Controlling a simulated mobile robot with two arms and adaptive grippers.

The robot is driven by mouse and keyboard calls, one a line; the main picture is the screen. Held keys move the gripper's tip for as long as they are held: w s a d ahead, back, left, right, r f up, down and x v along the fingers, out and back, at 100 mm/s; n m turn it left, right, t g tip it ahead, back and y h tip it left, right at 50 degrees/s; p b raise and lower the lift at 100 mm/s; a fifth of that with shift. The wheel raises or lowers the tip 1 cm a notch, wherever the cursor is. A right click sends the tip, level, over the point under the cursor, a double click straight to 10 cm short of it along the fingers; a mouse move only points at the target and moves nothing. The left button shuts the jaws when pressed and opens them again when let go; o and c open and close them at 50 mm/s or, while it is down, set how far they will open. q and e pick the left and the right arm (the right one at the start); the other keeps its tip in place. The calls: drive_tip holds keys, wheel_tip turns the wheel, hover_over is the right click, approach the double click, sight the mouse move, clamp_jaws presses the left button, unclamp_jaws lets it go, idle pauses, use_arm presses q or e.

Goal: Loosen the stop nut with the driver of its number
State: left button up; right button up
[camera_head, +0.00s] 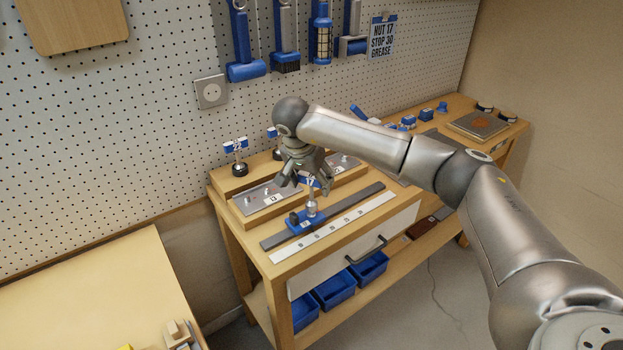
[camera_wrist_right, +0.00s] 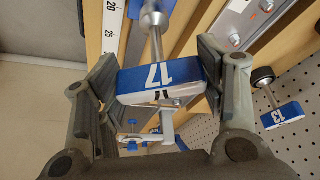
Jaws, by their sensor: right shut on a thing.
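My right gripper (camera_head: 305,177) is shut on the driver with the blue tag marked 17 (camera_wrist_right: 150,82). The tag lies between both fingers in the right wrist view. The driver's steel shaft (camera_head: 311,204) points down, and its socket end (camera_wrist_right: 153,18) meets the blue stop (camera_head: 300,222). The socket hides the stop nut, so I cannot tell how fully it sits on it. The stop straddles a dark rail (camera_head: 357,197) beside a white scale (camera_head: 345,218). The wall note (camera_head: 382,38) reads NUT 17, STOP 30, GREASE. My left gripper is out of view.
A driver marked 13 (camera_wrist_right: 283,115) stands behind, as does another blue-tagged driver (camera_head: 236,146) in the head view. Metal plates with studs (camera_head: 265,198) lie behind the rail. Blue bins (camera_head: 335,289) sit below the drawer (camera_head: 345,260). Small blue items stand at the bench's far right.

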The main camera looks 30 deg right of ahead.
drive_tip(key=shift+f+b, duration=0.65)
drive_tip(key=shift+f, duration=0.45)
idle(0.4)
drive_tip(key=shift+n+t+y, duration=0.3)
drive_tip(key=shift+n+t, duration=0.1)
drive_tip(key=shift+n, duration=1)
drive_tip(key=shift+n+t+y, duration=0.3)
drive_tip(key=shift+n+y, duration=0.2)
drive_tip(key=shift+n, duration=1.4)
drive_tip(key=shift+n+y, duration=0.5)
drive_tip(key=shift+n, duration=0.3)
